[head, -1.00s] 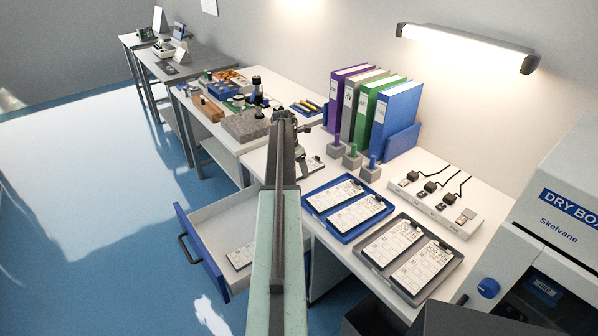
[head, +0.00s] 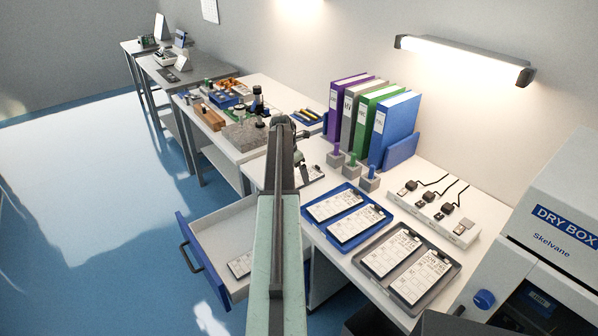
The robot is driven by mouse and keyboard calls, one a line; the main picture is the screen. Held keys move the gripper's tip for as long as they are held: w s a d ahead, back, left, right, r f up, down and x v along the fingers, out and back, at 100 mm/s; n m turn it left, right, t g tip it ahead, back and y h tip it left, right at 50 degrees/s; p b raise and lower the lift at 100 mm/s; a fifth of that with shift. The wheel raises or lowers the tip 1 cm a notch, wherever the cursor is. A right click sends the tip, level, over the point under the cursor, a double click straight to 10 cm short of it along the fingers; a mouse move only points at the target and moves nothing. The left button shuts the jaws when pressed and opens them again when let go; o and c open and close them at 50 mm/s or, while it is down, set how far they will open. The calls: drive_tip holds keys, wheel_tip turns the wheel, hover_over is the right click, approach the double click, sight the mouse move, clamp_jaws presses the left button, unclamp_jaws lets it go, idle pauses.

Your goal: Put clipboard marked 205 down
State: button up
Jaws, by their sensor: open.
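A white clipboard (head: 312,174) lies on the white desk, just below my gripper (head: 301,158). My arm hides its left part, and its number is too small to read. My gripper is small and partly hidden behind my arm's end; it is open and appears apart from the clipboard. Two clipboards lie in the blue tray (head: 306,221) and two in the grey tray (head: 409,306). Another clipboard (head: 239,264) lies in the open drawer (head: 213,232), partly behind my arm. I cannot tell which one is marked 205.
Stamp-like tools in grey blocks (head: 369,181) and upright binders (head: 395,127) stand right of my gripper. A charging strip (head: 432,218) and a dry box (head: 545,240) are farther right. The blue-fronted drawer juts over the floor.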

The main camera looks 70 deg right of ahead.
drive_tip(key=p+v, duration=0.8)
drive_tip(key=v, duration=0.2)
drive_tip(key=shift+s+f, duration=0.1)
drive_tip(key=w+a+m+t, duration=0.1)
drive_tip(key=w+a+m, duration=0.1)
drive_tip(key=w+a, duration=1.2)
drive_tip(key=w+a+m+t, duration=0.1)
drive_tip(key=w+a+m, duration=0.1)
drive_tip(key=w+a, duration=1.15)
drive_tip(key=a+m+y, duration=0.1)
drive_tip(key=a+m, duration=0.2)
drive_tip(key=a, duration=1.9)
drive_tip(key=s+a+m, duration=0.1)
drive_tip(key=a+m, duration=0.1)
drive_tip(key=a, duration=1.1)
drive_tip(key=s+a+m+y, duration=0.1)
drive_tip(key=a+m, duration=0.1)
drive_tip(key=a, duration=1.1)
drive_tip(key=shift+s+a+f+y, duration=0.3)
drive_tip(key=shift+s+a+f, duration=0.05)
drive_tip(key=shift+s+f, duration=0.05)
